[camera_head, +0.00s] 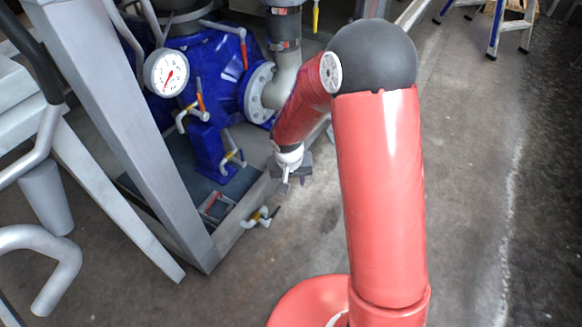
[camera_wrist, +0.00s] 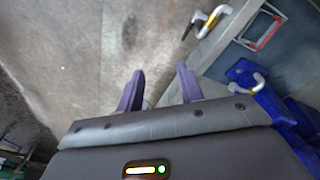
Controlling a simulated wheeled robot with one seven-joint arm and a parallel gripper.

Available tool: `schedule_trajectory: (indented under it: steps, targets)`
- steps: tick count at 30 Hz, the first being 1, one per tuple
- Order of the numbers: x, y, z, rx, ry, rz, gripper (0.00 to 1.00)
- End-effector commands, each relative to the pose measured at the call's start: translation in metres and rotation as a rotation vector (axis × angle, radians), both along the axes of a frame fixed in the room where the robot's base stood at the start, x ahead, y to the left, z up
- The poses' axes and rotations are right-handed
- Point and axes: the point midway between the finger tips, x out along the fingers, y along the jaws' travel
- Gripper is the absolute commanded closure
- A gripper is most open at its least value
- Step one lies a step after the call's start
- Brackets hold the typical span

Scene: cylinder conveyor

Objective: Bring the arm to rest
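My gripper (camera_head: 287,178) hangs at the end of my red arm, left of the picture's middle in the head view, pointing down over the floor. In the wrist view its two purple-grey fingers (camera_wrist: 160,88) stand apart with bare floor seen between them. The gripper is open and holds nothing. It is beside the metal frame around the blue pump and appears apart from it. My arm bends at a dark elbow high in the head view.
A blue pump (camera_head: 205,70) with a gauge (camera_head: 166,73), valves and pipes stands at the left behind a grey metal frame (camera_head: 140,140). A small yellow-handled valve (camera_head: 258,218) sticks out near the floor. A blue ladder (camera_head: 492,30) stands at the far right. The concrete floor (camera_head: 465,180) at right is clear.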

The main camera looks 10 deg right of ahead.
Motion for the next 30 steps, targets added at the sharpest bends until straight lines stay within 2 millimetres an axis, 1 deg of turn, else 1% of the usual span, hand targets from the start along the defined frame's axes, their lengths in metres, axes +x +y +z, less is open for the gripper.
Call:
schedule_trajectory:
  steps: [5, 7, 8, 10, 11, 14, 15, 17, 18, 20, 21, 23, 24, 26, 27, 30]
  targets:
    - [0.0, 0.0, 0.0, 0.0, 0.0, 0.0, 0.63]
    - [0.0, -0.001, 0.003, -0.001, -0.003, 0.0, 0.63]
    - [0.0, -0.002, 0.007, -0.002, -0.006, 0.0, 0.63]
    - [-0.002, -0.007, 0.022, -0.008, -0.02, -0.001, 0.63]
    - [-0.003, -0.01, 0.032, -0.01, -0.029, -0.002, 0.63]
    - [-0.012, -0.024, 0.076, -0.024, -0.066, -0.006, 0.63]
    - [-0.018, -0.031, 0.096, -0.028, -0.082, -0.006, 0.63]
    - [-0.03, -0.04, 0.125, -0.033, -0.106, -0.007, 0.63]
    - [-0.039, -0.046, 0.143, -0.036, -0.12, -0.007, 0.63]
    - [-0.054, -0.054, 0.168, -0.036, -0.141, -0.007, 0.63]
    - [-0.065, -0.059, 0.184, -0.035, -0.156, -0.006, 0.63]
    - [-0.082, -0.066, 0.206, -0.03, -0.178, -0.006, 0.63]
    - [-0.095, -0.07, 0.219, -0.026, -0.192, -0.004, 0.63]
    - [-0.114, -0.074, 0.237, -0.016, -0.214, 0.0, 0.63]
    - [-0.128, -0.077, 0.247, -0.008, -0.229, 0.004, 0.63]
    - [-0.16, -0.082, 0.268, 0.013, -0.266, 0.018, 0.63]
